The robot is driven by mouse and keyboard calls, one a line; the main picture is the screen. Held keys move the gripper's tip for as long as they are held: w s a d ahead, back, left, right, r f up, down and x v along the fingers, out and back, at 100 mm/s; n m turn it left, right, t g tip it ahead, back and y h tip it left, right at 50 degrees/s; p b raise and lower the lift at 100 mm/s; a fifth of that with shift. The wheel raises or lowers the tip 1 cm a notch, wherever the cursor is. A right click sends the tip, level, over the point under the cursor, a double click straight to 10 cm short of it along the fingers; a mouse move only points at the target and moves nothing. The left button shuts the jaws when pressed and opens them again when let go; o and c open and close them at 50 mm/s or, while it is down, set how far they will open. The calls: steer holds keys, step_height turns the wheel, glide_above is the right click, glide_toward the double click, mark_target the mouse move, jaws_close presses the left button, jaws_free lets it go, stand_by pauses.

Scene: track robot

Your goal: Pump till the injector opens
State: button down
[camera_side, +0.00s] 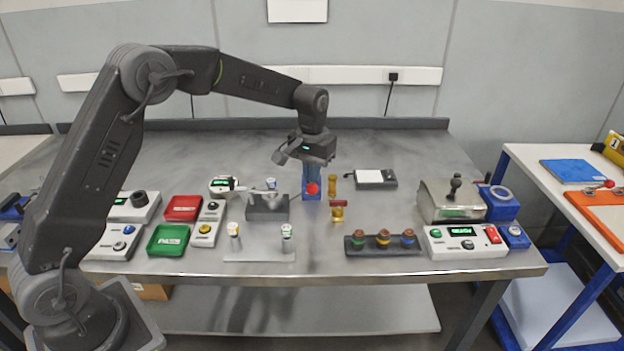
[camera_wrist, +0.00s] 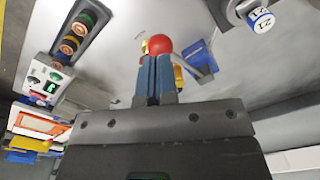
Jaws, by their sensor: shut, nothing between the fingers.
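In the wrist view, the red knob (camera_wrist: 160,44) shows just beyond the shut fingertips (camera_wrist: 153,58). I cannot tell whether they touch. The blue pump body (camera_wrist: 201,58) shows to the right there. The fingers hide part of the pump.
A rack with several ringed plugs (camera_side: 356,246) lies front right; a control box (camera_side: 464,243) and a lidded machine (camera_side: 450,203) stand beyond it. Left are a grey fixture (camera_side: 268,209), red tray (camera_side: 183,208) and green tray (camera_side: 168,240). Bench behind the pump is mostly clear.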

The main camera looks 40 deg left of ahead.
mark_target(312, 187)
steer(key=shift+r, duration=2.15)
steer(key=shift+f, duration=1.6)
stand_by(1.3)
steer(key=shift+f, duration=4)
steer(key=shift+r, duration=5.6)
